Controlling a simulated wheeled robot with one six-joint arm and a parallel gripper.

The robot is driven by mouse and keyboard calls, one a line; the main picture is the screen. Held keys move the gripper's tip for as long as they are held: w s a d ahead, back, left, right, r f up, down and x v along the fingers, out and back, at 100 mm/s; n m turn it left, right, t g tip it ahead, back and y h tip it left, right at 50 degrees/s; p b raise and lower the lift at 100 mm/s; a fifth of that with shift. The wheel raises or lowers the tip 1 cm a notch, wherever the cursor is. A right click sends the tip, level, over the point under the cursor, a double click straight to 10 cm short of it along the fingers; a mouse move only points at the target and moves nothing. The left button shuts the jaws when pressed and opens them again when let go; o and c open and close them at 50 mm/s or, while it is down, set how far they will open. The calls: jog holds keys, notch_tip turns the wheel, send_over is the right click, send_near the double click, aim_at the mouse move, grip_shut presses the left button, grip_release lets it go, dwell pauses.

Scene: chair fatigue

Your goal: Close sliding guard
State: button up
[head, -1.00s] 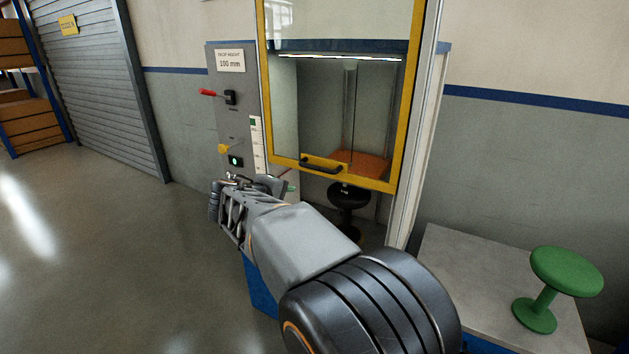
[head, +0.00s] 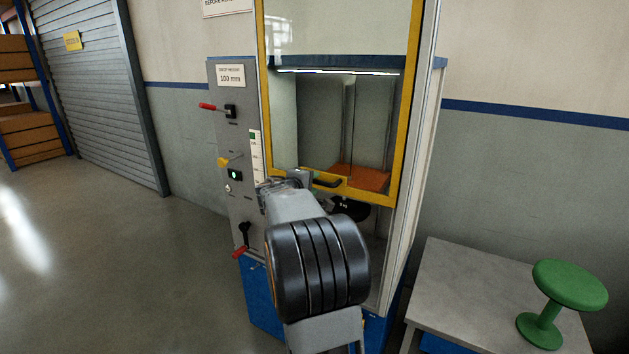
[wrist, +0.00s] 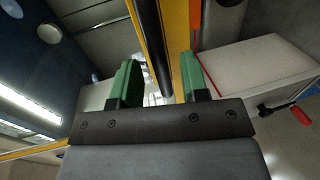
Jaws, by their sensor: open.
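The sliding guard (head: 399,160) is a clear panel in a yellow frame on the test machine. It is raised, with a gap under its lower rail, where a dark seat (head: 350,208) partly shows. A black handle (head: 325,181) sits on the lower rail. My gripper (head: 300,178) is at the left end of this handle, partly hidden behind my own arm. In the wrist view, the green fingers (wrist: 160,78) are open. The dark handle bar (wrist: 150,45) and the yellow frame (wrist: 184,40) appear between them. Whether the fingers touch the bar cannot be told.
A grey table (head: 455,290) with a green stool (head: 568,287) stands at the right. The floor at left is clear.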

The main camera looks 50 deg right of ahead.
jog(key=shift+x, duration=1.1)
grip_shut()
